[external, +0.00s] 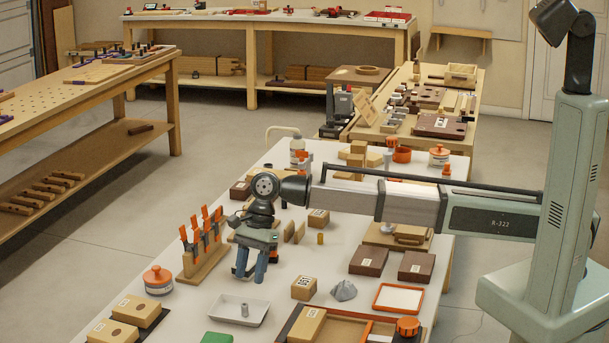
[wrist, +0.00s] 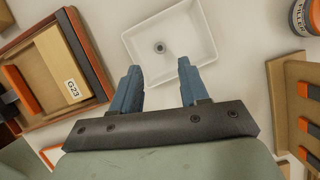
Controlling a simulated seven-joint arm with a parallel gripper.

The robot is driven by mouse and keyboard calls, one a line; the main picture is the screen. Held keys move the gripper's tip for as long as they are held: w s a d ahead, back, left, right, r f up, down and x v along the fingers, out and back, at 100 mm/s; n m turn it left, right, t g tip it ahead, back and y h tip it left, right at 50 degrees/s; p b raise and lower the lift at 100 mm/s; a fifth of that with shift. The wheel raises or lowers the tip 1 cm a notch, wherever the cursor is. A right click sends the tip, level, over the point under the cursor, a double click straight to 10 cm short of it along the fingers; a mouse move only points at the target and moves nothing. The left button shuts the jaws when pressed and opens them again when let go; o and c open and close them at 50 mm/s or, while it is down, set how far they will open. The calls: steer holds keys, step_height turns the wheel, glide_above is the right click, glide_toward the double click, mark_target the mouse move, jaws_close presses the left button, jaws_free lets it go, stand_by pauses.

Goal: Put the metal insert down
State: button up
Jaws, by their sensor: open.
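The metal insert (external: 245,310) is a small grey cylinder standing in a shallow white tray (external: 224,308) at the lower left of the bench. In the wrist view the insert (wrist: 160,47) sits near the middle of the white tray (wrist: 194,28), with a dark hole in its top. My gripper (external: 252,276) points down above and behind the tray in the external view. Its blue fingers (wrist: 158,68) are apart with nothing between them. The insert lies just beyond the fingertips in the wrist view and is clear of them.
A wooden rack (external: 203,255) with orange-handled tools stands left of my gripper. A jar with an orange lid (external: 157,281) is farther left. A divided wooden tray (external: 340,328) lies right of the white tray, with a tan box (external: 304,288) behind it.

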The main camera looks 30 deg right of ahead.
steer(key=shift+v, duration=2.2)
steer(key=shift+o, duration=0.6)
